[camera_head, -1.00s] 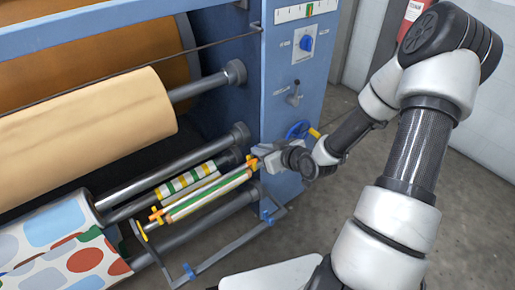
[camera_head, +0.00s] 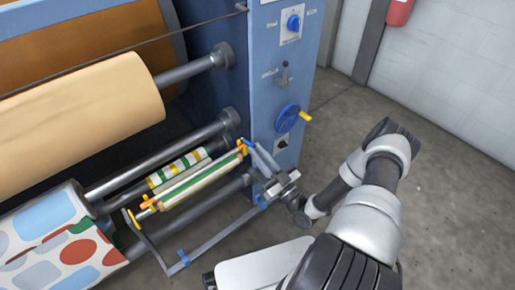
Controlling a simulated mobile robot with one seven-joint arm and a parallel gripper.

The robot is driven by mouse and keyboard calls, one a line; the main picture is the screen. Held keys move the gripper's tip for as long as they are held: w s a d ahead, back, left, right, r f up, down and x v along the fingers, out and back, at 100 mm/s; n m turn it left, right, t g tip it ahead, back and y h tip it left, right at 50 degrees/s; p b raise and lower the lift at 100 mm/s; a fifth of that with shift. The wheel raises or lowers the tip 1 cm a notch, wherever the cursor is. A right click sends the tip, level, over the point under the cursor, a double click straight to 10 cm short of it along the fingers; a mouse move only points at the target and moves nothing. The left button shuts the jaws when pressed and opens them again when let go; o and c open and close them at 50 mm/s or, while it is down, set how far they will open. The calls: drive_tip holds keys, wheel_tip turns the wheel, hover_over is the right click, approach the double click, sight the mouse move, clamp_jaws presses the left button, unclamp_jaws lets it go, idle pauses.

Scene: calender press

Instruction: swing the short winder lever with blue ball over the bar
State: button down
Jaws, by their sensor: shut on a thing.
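The front striped bar (camera_head: 200,183) has orange ends and lies just left of the fingertips. A second striped roll (camera_head: 180,168) lies behind it.
A grey U-shaped frame (camera_head: 215,238) with blue clips juts out below the striped rolls. A blue handwheel (camera_head: 287,118) with a yellow handle is on the side panel, above my gripper. Patterned (camera_head: 50,240) and tan (camera_head: 80,115) rolls fill the left. Floor at right is open.

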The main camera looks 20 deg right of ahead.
drive_tip(key=shift+a+f+t+y, duration=0.1)
drive_tip(key=shift+f+t+y, duration=0.4)
drive_tip(key=shift+f+t, duration=0.2)
drive_tip(key=shift+w, duration=0.1)
drive_tip(key=c, duration=1.7)
unclamp_jaws()
drive_tip(key=shift+c, duration=0.2)
